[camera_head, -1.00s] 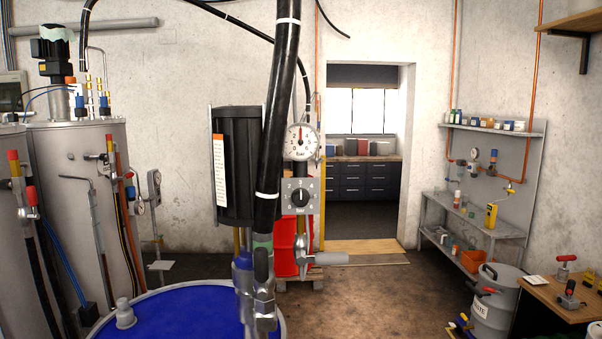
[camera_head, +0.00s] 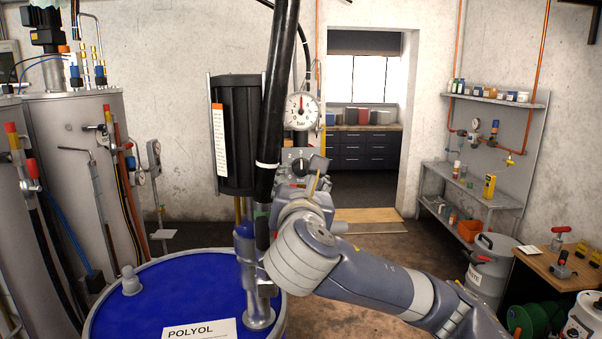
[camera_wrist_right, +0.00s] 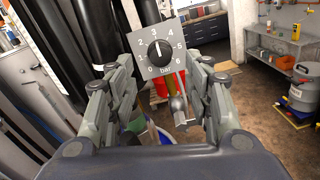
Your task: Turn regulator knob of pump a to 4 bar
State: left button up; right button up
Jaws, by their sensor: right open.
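The regulator knob (camera_wrist_right: 160,52) is a round black knob on a grey plate (camera_wrist_right: 138,40) marked 0 to 6 bar. In the right wrist view its white mark points up, roughly toward the 3. My right gripper (camera_wrist_right: 158,76) is open, with its fingers to the left and right below the knob and nothing between them. The round white gauge (camera_head: 301,111) above has a needle pointing about straight up. My left gripper is not in view.
A black pump motor (camera_head: 237,135) and a thick black hose (camera_head: 276,95) stand close left of the gauge. A blue POLYOL drum (camera_head: 180,290) is below. Grey tanks (camera_head: 75,150) are at left. A bench (camera_head: 570,272) and a waste can (camera_head: 487,268) are at right.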

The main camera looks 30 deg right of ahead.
aim_at(302, 169)
jog(key=p+x, duration=0.2)
jog(key=x, duration=0.3)
jog(key=shift+w+d+r, duration=0.15)
jog(key=shift+w+d, duration=0.05)
jog(key=shift+d, duration=0.1)
jog(key=shift+w+d, duration=0.15)
jog(key=shift+w, duration=0.3)
jog(key=c, duration=1)
